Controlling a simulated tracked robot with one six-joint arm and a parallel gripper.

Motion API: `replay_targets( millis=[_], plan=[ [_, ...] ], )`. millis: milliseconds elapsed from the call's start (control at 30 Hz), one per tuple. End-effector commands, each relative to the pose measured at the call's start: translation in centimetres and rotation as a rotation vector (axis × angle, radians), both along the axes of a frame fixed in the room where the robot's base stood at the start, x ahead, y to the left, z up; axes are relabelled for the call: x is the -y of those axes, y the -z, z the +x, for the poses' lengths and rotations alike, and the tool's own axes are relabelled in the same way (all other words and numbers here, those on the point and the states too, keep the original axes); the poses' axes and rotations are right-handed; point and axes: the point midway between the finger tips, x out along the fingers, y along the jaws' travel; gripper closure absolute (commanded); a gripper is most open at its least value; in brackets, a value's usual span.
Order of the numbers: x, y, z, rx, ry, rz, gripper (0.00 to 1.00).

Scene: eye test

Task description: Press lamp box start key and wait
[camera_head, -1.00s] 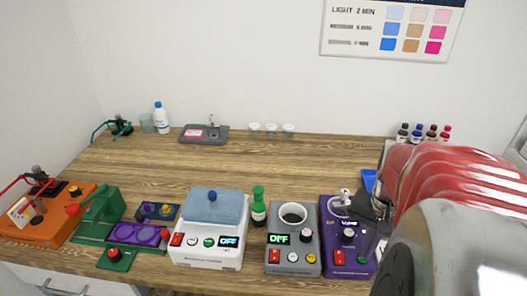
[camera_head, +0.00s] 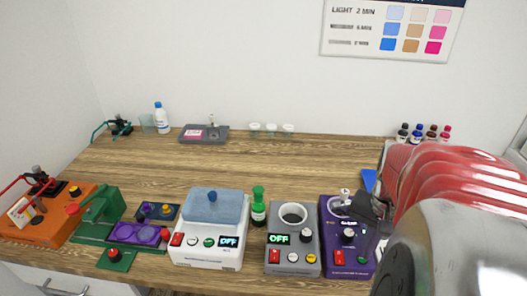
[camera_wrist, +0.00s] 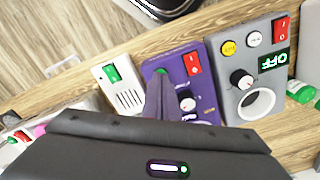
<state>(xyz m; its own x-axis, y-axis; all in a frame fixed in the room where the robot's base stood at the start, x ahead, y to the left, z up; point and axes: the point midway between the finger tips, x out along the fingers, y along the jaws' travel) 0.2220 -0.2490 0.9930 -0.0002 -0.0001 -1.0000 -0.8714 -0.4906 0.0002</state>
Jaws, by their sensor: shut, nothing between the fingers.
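A purple box (camera_head: 337,266) stands at the front right of the bench, with a red rocker switch (camera_head: 339,258), a knob (camera_head: 348,232) and a green key (camera_head: 362,259). Its lettering is too small to read, so I cannot tell for certain that it is the lamp box. It also shows in the wrist view (camera_wrist: 205,98), with its green key (camera_wrist: 161,71) at my fingertips. My gripper (camera_wrist: 160,77) is shut and empty, pointing at that key. I cannot tell whether it touches. In the head view my arm hides the bench to the right.
A grey box (camera_head: 285,254) with a round well and an OFF display stands left of the purple one. Further left are a green bottle (camera_head: 258,208) and a white box (camera_head: 207,252), also showing OFF. A white slotted box (camera_wrist: 126,98) adjoins the purple one.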

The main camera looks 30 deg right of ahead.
Motion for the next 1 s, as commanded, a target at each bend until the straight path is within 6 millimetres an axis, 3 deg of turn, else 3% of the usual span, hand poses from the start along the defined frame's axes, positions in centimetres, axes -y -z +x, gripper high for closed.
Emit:
replay_targets(
  millis=[1000],
  plan=[
    [0.04, 0.93, -0.03, 0.000, 0.001, 0.000, 1.00]
  ],
)
